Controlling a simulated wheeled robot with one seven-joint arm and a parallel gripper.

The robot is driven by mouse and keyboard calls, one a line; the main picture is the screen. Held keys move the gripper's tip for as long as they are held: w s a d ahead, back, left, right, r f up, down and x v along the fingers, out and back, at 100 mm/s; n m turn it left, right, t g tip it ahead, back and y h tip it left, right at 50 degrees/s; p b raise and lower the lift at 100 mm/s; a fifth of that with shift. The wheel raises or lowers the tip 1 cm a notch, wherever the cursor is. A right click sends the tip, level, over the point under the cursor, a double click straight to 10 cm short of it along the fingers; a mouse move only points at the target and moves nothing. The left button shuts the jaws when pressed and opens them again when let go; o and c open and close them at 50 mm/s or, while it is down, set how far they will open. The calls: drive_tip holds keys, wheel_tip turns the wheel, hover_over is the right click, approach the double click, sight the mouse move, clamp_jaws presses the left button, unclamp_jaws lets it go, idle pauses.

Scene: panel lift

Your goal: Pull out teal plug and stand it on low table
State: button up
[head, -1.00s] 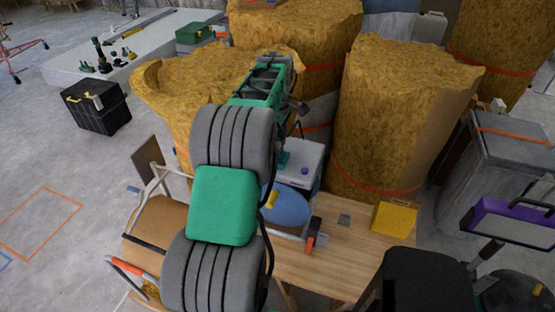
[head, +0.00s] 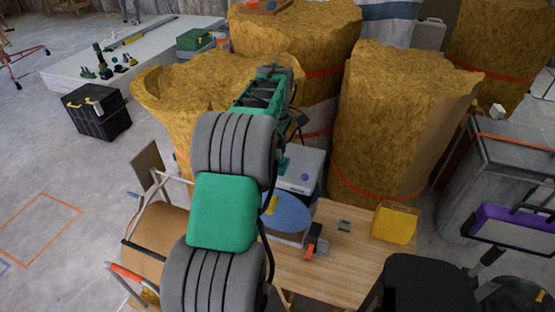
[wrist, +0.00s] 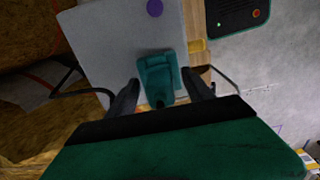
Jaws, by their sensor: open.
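The teal plug (wrist: 157,76) sits on the pale grey face of a box-like panel (wrist: 110,45) in the wrist view. My gripper (wrist: 160,80) is open, with one dark finger on each side of the plug; I cannot tell whether either finger touches it. In the head view, a bit of teal plug (head: 284,164) shows on the panel's light box (head: 303,168) beside my arm. My gripper's fingers are hidden there behind my arm. A low wooden table (head: 340,265) stands in front of the box.
A purple knob (head: 305,177) is on the panel's box. A yellow box (head: 395,222), a small grey item (head: 345,225) and an orange-and-black tool (head: 316,240) are on the table. Large yellow insulation rolls (head: 400,120) stand close behind. Bare wood shows at the table's front.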

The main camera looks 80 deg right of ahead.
idle(0.7)
clamp_jaws()
idle(0.5)
drive_tip(key=shift+r+p, duration=0.2)
drive_tip(key=shift+p, duration=0.1)
drive_tip(key=shift+d+r+p, duration=0.1)
drive_tip(key=shift+r+p, duration=0.2)
drive_tip(key=shift+r, duration=0.3)
drive_tip(key=shift+r+p, duration=1.85)
drive_tip(key=shift+r, duration=0.35)
